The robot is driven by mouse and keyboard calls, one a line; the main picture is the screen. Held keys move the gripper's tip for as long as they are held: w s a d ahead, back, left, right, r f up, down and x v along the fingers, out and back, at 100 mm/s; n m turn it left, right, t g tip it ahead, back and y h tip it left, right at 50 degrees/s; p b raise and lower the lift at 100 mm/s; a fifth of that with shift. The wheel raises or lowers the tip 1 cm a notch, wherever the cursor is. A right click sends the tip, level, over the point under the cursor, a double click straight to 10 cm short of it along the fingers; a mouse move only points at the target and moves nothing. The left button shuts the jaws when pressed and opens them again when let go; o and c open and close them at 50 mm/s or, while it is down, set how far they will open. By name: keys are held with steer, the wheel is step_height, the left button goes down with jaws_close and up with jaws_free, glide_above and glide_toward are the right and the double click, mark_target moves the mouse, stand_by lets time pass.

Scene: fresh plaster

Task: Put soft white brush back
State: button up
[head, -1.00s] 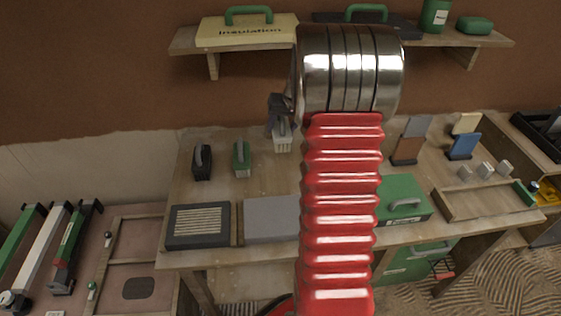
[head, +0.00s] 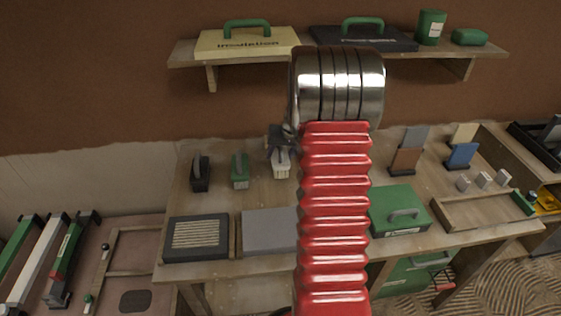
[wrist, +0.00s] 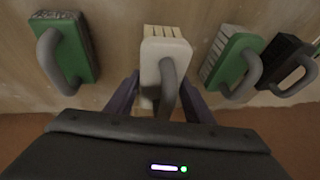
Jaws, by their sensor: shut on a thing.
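The soft white brush (head: 281,168), with pale bristles and a grey handle, is upright at the back of the workbench, right of a green brush (head: 240,170). My gripper (head: 280,138) is above it, shut on its handle. In the wrist view the white brush (wrist: 165,48) is between my two dark fingers (wrist: 160,92), with its grey loop handle towards me. Whether its bristles touch the bench top I cannot tell. My red arm hides the bench to its right in the head view.
A black brush (head: 200,174) stands further left. The wrist view shows another green brush (wrist: 68,50) on the white brush's other side. A grey slab (head: 269,231) and a dark vented box (head: 196,238) lie in front. A shelf (head: 290,54) with cases hangs above.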

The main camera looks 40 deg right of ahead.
step_height(320, 180, down, 3)
steer(key=shift+f, duration=0.15)
steer(key=o, duration=1)
steer(key=v, duration=1.2)
stand_by(0.5)
